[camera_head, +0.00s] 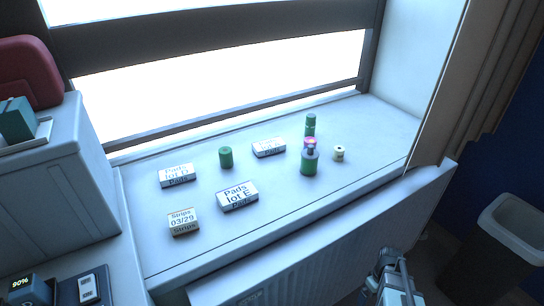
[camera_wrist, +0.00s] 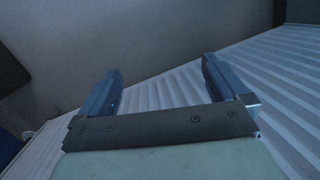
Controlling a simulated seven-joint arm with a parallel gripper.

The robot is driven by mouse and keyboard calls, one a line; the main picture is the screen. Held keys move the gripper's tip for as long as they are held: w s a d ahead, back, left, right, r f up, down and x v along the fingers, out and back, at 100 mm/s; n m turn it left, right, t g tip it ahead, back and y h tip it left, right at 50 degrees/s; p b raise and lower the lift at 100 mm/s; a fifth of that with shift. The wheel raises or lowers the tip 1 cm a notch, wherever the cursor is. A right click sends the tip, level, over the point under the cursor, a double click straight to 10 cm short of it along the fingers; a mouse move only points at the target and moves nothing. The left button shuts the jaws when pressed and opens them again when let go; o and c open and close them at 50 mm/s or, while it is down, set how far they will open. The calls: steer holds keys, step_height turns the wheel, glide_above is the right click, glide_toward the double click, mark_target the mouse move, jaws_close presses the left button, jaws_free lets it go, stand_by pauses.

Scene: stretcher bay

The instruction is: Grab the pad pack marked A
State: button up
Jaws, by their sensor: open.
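Three white pad packs lie on the window sill in the head view. One pack (camera_head: 176,175) at the left seems to read lot D. The pack marked lot E (camera_head: 237,196) lies nearer the front edge. A third pad pack (camera_head: 268,148) lies farther back, near the window; its lot letter is washed out and I cannot read it. I cannot make out an A on any pack. My gripper (camera_wrist: 162,70) is open and empty in the wrist view, facing the floor beside the white ribbed radiator, away from the packs.
A strips box (camera_head: 183,222) stands at the sill's front left. A green cylinder (camera_head: 225,157), green bottles (camera_head: 309,162) and a small white spool (camera_head: 339,153) share the sill. The radiator (camera_head: 300,270) is below. A bin (camera_head: 510,225) stands at right. The sill's right end is clear.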

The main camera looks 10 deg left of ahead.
steer(key=w+d+r+n+t, duration=0.2)
steer(key=w+d+r+n, duration=0.15)
steer(key=w+r, duration=0.5)
steer(key=w+d+r+n+t, duration=0.15)
steer(key=w+d+r, duration=0.3)
steer(key=r, duration=0.65)
steer(key=w+d+r+n+t, duration=0.1)
steer(key=w+d+r+n, duration=0.2)
steer(key=w+r, duration=0.55)
steer(key=w+d+r+n+t+h, duration=0.1)
steer(key=d+r+n+t, duration=0.15)
steer(key=r, duration=1.05)
steer(key=w+d+r+n+t+h, duration=0.15)
steer(key=d+r, duration=0.25)
steer(key=r, duration=0.8)
steer(key=a+r+n, duration=0.3)
steer(key=r, duration=0.9)
steer(key=n+g+y, duration=0.2)
steer(key=n+g, duration=0.2)
steer(key=g, duration=0.2)
glide_above(269, 143)
step_height(269, 143, down, 18)
step_height(269, 143, down, 13)
steer(key=shift+s+r, duration=0.1)
steer(key=shift+s, duration=0.05)
